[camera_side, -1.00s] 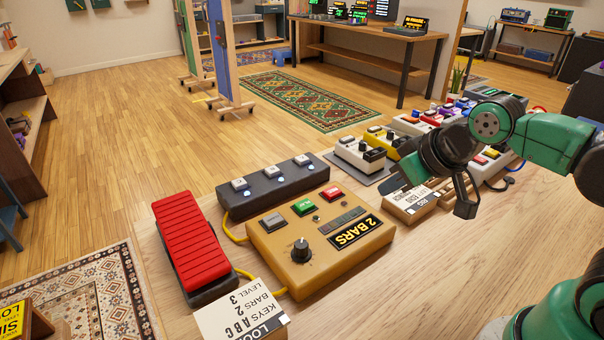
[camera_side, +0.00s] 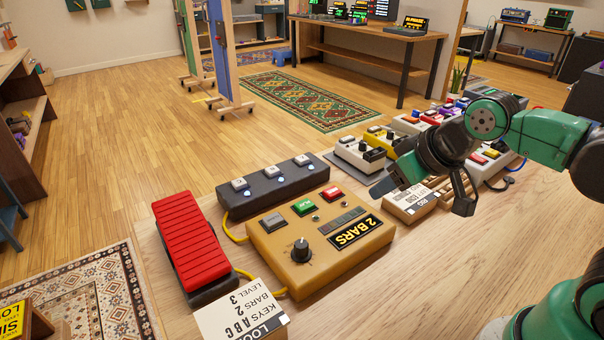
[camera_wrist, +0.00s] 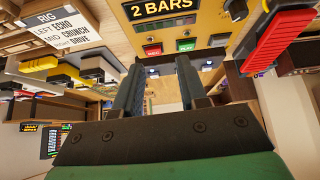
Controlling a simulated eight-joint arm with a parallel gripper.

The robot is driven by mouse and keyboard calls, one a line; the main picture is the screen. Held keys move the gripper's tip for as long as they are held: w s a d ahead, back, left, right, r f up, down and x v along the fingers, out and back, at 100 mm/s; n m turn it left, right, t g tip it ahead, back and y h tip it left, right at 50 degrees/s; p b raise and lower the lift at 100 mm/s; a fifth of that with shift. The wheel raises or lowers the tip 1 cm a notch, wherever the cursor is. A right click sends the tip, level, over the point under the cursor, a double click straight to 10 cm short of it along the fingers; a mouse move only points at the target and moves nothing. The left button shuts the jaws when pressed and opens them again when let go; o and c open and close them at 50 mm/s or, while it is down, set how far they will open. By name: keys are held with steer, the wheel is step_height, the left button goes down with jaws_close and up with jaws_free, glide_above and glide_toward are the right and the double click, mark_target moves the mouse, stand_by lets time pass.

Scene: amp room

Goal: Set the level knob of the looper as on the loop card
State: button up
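The looper (camera_side: 277,268) is a tan box on the table with a black display reading "2 BARS" and grey, green and red buttons. Its black level knob (camera_side: 301,250) stands upright near the front left of its top. The loop card (camera_side: 240,318) lies in front, upside down in the side view, reading keys A B C, bars 2, level 3. My gripper (camera_side: 434,196) is right of the looper, apart from it, above the rig card. In the wrist view my gripper (camera_wrist: 160,80) has its two fingers apart with nothing between them; the looper (camera_wrist: 206,22) and knob (camera_wrist: 236,9) show beyond.
A red pedal (camera_side: 188,240) stands left of the looper, and a dark three-switch pedal (camera_side: 272,187) behind it. The rig card (camera_side: 411,206) and several coloured pedals are to the right. The tabletop (camera_side: 400,285) in front of the looper's right side is clear.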

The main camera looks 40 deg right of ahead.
steer(key=shift+o, duration=1.2)
steer(key=w+a+n+g, duration=0.3)
steer(key=a+n, duration=0.1)
steer(key=a, duration=0.1)
steer(key=shift+w+a+n+g, duration=0.35)
steer(key=shift+a+n+g, duration=0.05)
steer(key=n+g, duration=0.3)
steer(key=n, duration=0.1)
glide_above(301, 243)
steer(key=f, duration=0.3)
steer(key=shift+s+d, duration=0.1)
steer(key=shift+d, duration=0.15)
steer(key=shift+a+f, duration=0.3)
steer(key=shift+f, duration=2.75)
steer(key=shift+c, duration=0.2)
jaws_close()
